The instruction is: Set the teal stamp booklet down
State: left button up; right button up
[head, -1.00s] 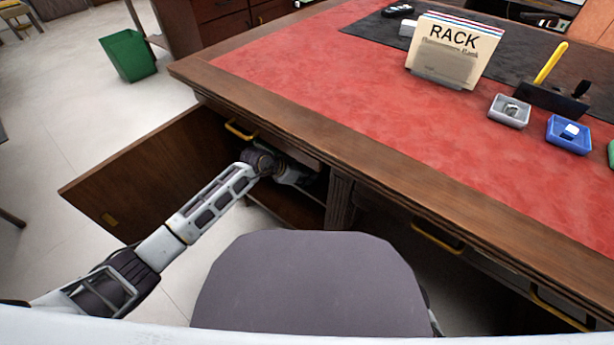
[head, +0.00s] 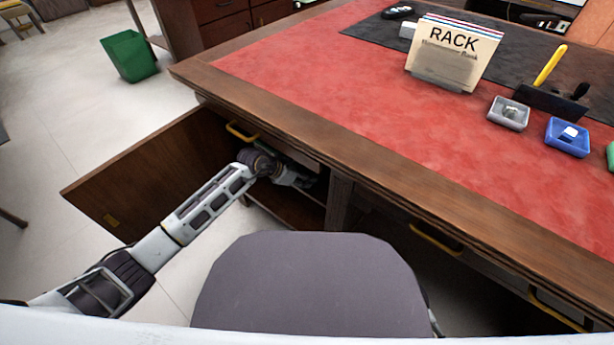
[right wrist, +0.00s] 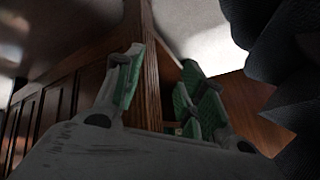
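My left gripper (head: 303,181) reaches inside the dark open compartment under the desk top, on the left. Its fingers are small and in shadow, so I cannot see whether they are open or what they hold. I cannot make out the teal stamp booklet in any view. My right gripper (right wrist: 158,88) shows in the right wrist view with its green-padded fingers apart and nothing seen between them. A wooden desk corner stands beyond it.
The cabinet door (head: 140,175) stands open at left. A grey chair (head: 312,285) is in front. On the red desk top (head: 340,75) are a letter rack (head: 450,52), a grey tray (head: 508,113), a blue tray (head: 568,138) and a pen holder (head: 550,101). A green bin (head: 129,56) stands on the floor.

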pick_arm(q)
jog(key=p+v, duration=0.2)
jog(key=v, duration=0.4)
pick_arm(e)
jog(key=r, duration=0.3)
jog(key=shift+s+d+r+g, duration=0.1)
jog(key=shift+d+r+g, duration=0.15)
jog(key=shift+r+g, duration=0.15)
pick_arm(q)
jog(key=shift+r, duration=0.1)
jog(key=shift+a, duration=0.15)
